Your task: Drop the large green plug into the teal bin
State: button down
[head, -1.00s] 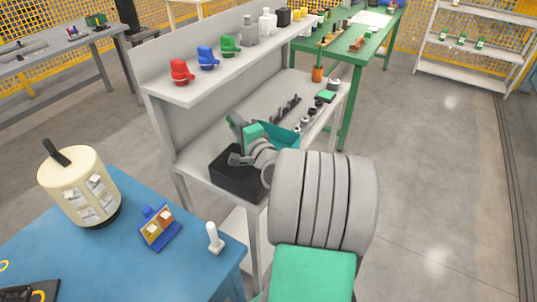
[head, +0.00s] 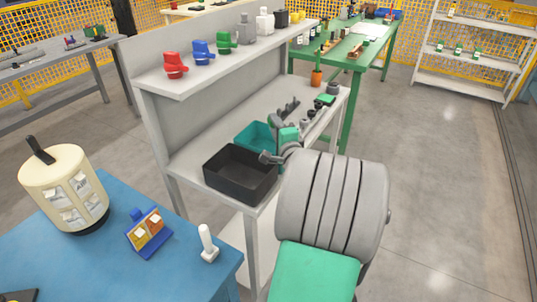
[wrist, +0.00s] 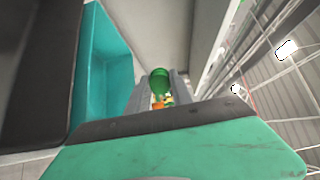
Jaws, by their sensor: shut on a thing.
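In the wrist view, the green plug (wrist: 161,80) sits between the two grey fingers of my gripper (wrist: 158,92), which are shut on it. Small orange and yellow bits show just beneath the plug. The teal bin (wrist: 106,58) is left of the fingers in that view, and the plug is not over its opening there. In the head view the teal bin (head: 248,137) stands on the lower shelf, partly hidden by my arm's end. The held plug cannot be made out in the head view.
A black bin (head: 225,182) stands in front of the teal one. Red (head: 175,66), blue (head: 203,54) and green (head: 226,42) pieces stand on the upper shelf. Small parts lie farther along the lower shelf. A blue table (head: 110,268) is at front left.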

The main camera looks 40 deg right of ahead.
jog(key=c, duration=1.1)
grip_release()
jog(key=shift+o, duration=0.2)
jog(key=v, duration=0.7)
jog(key=shift+s+a, duration=0.2)
jog(key=shift+s, duration=0.15)
